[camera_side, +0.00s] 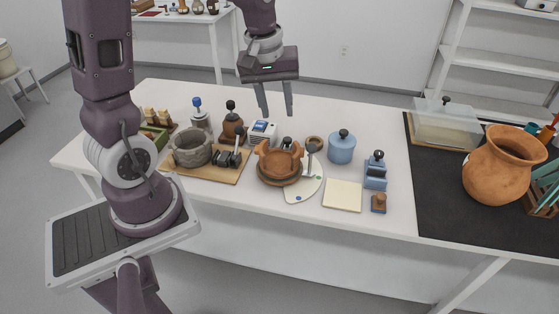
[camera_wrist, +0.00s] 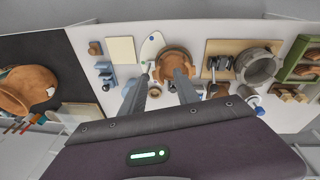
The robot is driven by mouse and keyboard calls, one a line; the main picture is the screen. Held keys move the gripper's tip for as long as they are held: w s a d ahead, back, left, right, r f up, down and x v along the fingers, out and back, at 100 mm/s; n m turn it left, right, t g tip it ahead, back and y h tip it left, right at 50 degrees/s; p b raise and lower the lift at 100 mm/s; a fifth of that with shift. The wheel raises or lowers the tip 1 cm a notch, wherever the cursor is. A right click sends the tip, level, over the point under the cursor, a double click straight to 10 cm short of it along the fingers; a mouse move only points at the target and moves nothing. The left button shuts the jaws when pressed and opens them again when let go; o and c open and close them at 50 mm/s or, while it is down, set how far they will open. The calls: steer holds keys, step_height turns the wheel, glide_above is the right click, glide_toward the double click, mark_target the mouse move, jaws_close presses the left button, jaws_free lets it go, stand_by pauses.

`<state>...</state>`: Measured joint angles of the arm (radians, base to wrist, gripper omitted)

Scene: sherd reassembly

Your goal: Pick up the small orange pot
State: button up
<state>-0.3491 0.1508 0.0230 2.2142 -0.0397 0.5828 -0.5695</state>
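The small orange pot (camera_side: 272,159) has a jagged, broken-looking rim and sits in a dark brown ring-like base (camera_side: 280,180) in the middle of the white table. In the wrist view the pot (camera_wrist: 175,62) shows just beyond the fingertips. My gripper (camera_side: 277,113) is open and empty, pointing down, above and behind the pot in the side view and clear of it. The wrist view also shows the two fingers of my gripper (camera_wrist: 164,74) apart with nothing between them.
A grey stone bowl (camera_side: 190,147) and dark tools on a board stand left of the pot. A blue jar (camera_side: 341,146), a blue device (camera_side: 375,170) and a cream tile (camera_side: 342,195) are to its right. A large orange jar (camera_side: 497,168) stands on the black mat (camera_side: 430,200).

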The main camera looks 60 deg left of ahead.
steer(key=w+a+f+n+g, duration=0.1)
steer(key=w+a+f+n, duration=0.15)
steer(key=a+f, duration=0.3)
steer(key=n+g, duration=0.1)
steer(key=n, duration=0.3)
glide_above(263, 155)
steer(key=shift+h, duration=0.3)
steer(key=f, duration=1)
steer(key=shift+w+f, duration=0.1)
steer(key=shift+w, duration=0.1)
steer(key=f, duration=0.7)
steer(key=shift+s+f, duration=0.15)
steer(key=shift+s, duration=0.05)
jaws_close()
steer(key=shift+n, duration=0.25)
